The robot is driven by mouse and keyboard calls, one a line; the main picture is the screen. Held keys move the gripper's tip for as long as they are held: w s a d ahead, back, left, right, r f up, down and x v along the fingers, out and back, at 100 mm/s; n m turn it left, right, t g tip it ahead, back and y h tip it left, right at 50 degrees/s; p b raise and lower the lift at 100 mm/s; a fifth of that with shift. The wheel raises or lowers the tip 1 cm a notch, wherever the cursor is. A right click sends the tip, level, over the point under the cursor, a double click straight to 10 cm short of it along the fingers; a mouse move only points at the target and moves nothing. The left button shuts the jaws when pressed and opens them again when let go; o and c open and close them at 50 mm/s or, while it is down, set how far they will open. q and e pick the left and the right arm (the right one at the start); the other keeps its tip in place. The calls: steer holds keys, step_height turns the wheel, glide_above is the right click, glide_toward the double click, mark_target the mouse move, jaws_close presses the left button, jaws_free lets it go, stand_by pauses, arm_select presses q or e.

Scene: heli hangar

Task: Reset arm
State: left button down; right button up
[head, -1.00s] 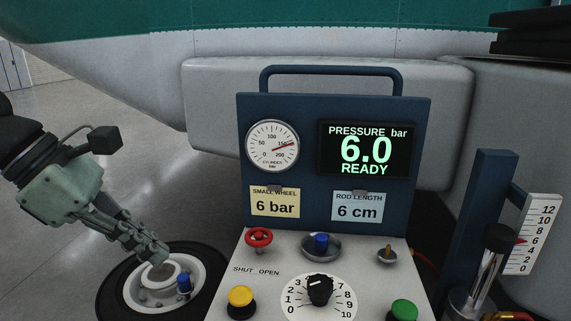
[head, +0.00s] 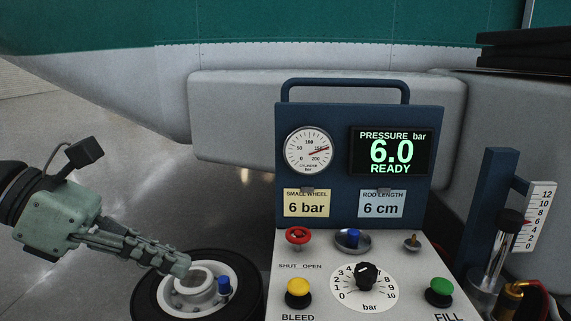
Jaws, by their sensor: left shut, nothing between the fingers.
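My left gripper (head: 178,264) comes in from the left in the head view. Its fingers are shut and empty, with the tips just above the hub of a small wheel (head: 143,301); I cannot tell whether they touch it. The inflation panel (head: 290,252) stands to the right. Its display (head: 391,152) reads pressure 6.0 bar, READY. My right gripper is not in view.
The panel carries a red valve knob (head: 298,236), a black dial (head: 365,276), a yellow BLEED button (head: 299,290) and a green FILL button (head: 439,289). A scale (head: 540,216) beside a chrome rod (head: 500,250) stands at the right. Bare floor (head: 100,125) lies at the left.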

arm_select(q)
steer(key=w+d+r+n+h, duration=0.1)
steer(key=d+r+n+h, duration=0.1)
steer(key=d+r+h, duration=0.3)
steer(key=w+a+r+n+t+h, duration=0.2)
steer(key=w+a+r+n+t, duration=0.15)
steer(key=w+n+t, duration=0.8)
steer(key=w+a+f+n+t+y, duration=0.2)
steer(key=a+f+n+y, duration=0.5)
steer(key=f+n+y, duration=0.4)
steer(key=w+a+f+n+t+y, duration=0.1)
steer(key=a+f+n+t+y, duration=0.1)
steer(key=a+f+n+y, duration=0.9)
steer(key=s+f+n+g+h, duration=0.1)
steer(key=s+f+n+g, duration=0.25)
steer(key=f, duration=0.45)
steer(key=s+f+n+g+h, duration=0.1)
steer(key=s+f+n+g, duration=0.3)
steer(key=f, duration=0.4)
steer(key=s+d+f+n+g, duration=0.2)
steer(key=s+f+g, duration=0.1)
steer(key=s+f, duration=0.6)
steer(key=s+d+f+n+g+h+p, duration=0.1)
steer(key=s+f+g, duration=0.3)
steer(key=s+f, duration=0.5)
steer(key=shift+d+f+n, duration=0.15)
steer(key=shift+d+n, duration=0.35)
steer(key=shift+d, duration=0.1)
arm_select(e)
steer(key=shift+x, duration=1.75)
